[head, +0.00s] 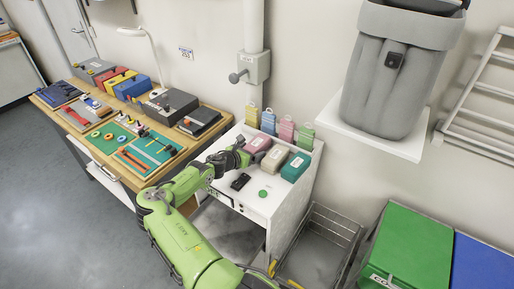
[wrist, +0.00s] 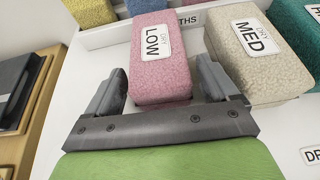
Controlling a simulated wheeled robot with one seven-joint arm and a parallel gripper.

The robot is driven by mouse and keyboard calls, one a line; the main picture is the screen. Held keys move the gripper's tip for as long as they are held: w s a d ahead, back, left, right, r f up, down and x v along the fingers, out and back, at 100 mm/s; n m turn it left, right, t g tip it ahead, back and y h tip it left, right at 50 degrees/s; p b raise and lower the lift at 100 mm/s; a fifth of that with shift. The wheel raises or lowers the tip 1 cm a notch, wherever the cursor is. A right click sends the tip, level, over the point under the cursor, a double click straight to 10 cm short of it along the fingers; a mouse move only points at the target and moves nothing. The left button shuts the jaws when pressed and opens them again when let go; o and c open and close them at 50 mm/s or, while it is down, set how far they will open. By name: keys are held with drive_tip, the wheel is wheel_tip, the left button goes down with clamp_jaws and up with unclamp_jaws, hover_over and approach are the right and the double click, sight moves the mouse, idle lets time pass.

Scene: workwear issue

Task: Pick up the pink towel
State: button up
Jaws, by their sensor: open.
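The pink towel (head: 259,143) is a folded block on the white cabinet top, at the left of a row of folded towels. In the wrist view the pink towel (wrist: 163,82) carries a white label reading DRY LOW. My gripper (head: 243,154) is at its near left side in the head view. In the wrist view my gripper (wrist: 158,75) is open, with one finger on each side of the towel's near end. A gap shows at the left finger; the right finger is close to the towel. I cannot tell whether it touches.
A beige towel (wrist: 258,55) labelled DRY MED lies close on the right, then a teal towel (head: 295,167). Several coloured tagged items, including a yellow one (head: 253,116), stand behind. A black object (head: 240,181) and a green disc (head: 263,193) lie in front.

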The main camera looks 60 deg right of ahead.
drive_tip(key=x, duration=0.3)
drive_tip(key=shift+a, duration=0.2)
drive_tip(key=shift+c, duration=0.7)
drive_tip(key=c, duration=1)
drive_tip(key=shift+r, duration=0.15)
